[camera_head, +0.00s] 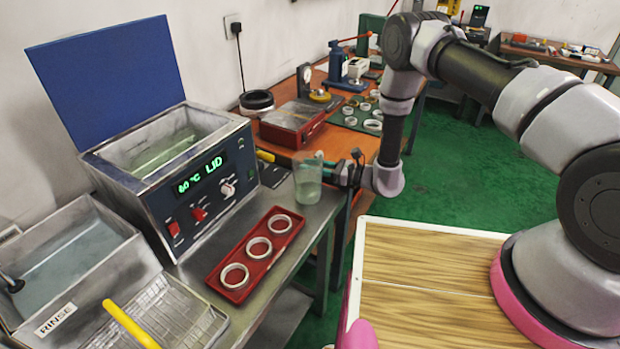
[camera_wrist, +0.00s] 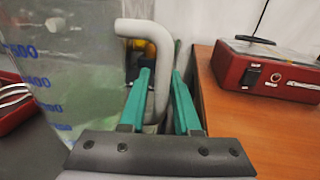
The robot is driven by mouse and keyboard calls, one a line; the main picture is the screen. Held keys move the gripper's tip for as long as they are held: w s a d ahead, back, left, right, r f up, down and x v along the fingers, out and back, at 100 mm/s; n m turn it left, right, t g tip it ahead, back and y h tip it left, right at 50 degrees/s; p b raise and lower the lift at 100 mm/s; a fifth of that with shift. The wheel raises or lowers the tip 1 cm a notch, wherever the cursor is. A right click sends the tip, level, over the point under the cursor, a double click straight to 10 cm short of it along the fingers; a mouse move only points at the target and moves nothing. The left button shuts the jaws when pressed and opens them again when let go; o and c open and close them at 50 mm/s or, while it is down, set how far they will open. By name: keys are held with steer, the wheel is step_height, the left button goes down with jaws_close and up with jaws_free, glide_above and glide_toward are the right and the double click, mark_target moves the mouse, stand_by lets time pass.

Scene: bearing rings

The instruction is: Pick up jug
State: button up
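The clear jug (camera_head: 308,180) stands upright at the right edge of the metal bench, by the red ring tray. In the wrist view the jug (camera_wrist: 75,65) fills the left side, with blue markings on its wall and a thick pale handle (camera_wrist: 137,28) toward me. My gripper (camera_head: 350,172) is at the jug's right side. In the wrist view the green fingers of my gripper (camera_wrist: 163,78) stand one on each side of the handle's upright part. Whether they press on it cannot be told.
A red tray (camera_head: 214,281) with three rings lies just in front of the jug. A heated bath (camera_head: 190,195) with a raised blue lid stands left. A red box (camera_head: 292,138) sits on the wooden table behind; it also shows in the wrist view (camera_wrist: 235,68).

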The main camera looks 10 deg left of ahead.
jaws_close()
stand_by(1.4)
